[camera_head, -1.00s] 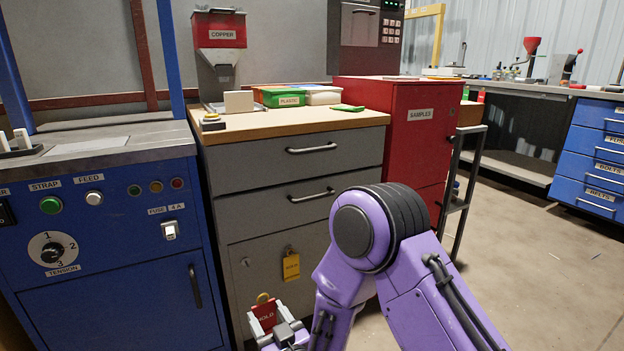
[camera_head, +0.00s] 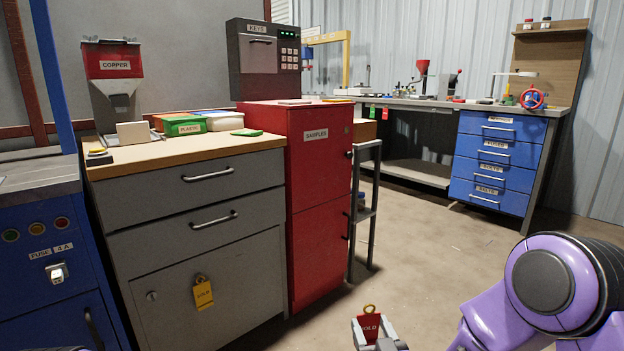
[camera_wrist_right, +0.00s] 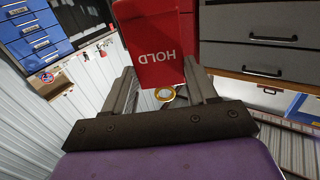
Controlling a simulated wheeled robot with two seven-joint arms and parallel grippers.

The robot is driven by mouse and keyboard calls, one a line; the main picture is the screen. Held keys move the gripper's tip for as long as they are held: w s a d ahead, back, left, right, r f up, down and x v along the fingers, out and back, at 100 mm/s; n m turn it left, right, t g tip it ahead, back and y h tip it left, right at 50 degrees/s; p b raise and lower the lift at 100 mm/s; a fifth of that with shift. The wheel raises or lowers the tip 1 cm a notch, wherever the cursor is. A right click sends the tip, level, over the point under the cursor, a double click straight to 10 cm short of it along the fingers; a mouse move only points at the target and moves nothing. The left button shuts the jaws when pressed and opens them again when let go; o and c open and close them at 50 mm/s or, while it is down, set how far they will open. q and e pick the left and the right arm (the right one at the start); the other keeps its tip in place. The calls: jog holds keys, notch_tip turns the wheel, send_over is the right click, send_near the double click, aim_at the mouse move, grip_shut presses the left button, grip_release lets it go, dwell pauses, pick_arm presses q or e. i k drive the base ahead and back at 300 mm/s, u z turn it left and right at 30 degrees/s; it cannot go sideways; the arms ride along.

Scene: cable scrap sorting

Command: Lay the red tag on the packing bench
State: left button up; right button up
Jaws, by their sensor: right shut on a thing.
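The red tag (camera_head: 368,327), marked HOLD and with a brass-coloured ring at its top, is at the bottom of the head view. My right gripper (camera_head: 373,331) is shut on it. In the right wrist view the red tag (camera_wrist_right: 153,45) stands between the two fingers of the right gripper (camera_wrist_right: 160,80), with the ring near the palm. No bench shows a readable packing label, so I cannot tell which is the packing bench. A blue bench with a grey top (camera_head: 38,176) is cut off at the left. My left gripper is out of view.
A grey drawer cabinet (camera_head: 205,205) with a wooden top and a yellow tag (camera_head: 203,294) stands at the left. Beside it are a red SAMPLES cabinet (camera_head: 318,200) and a dark rack (camera_head: 368,215). A long workbench (camera_head: 440,103) with blue drawers (camera_head: 497,165) stands behind open floor.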

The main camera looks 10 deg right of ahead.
aim_at(209, 142)
jog(key=z, duration=0.55)
jog(key=i, duration=0.95)
jog(key=u, duration=1.2)
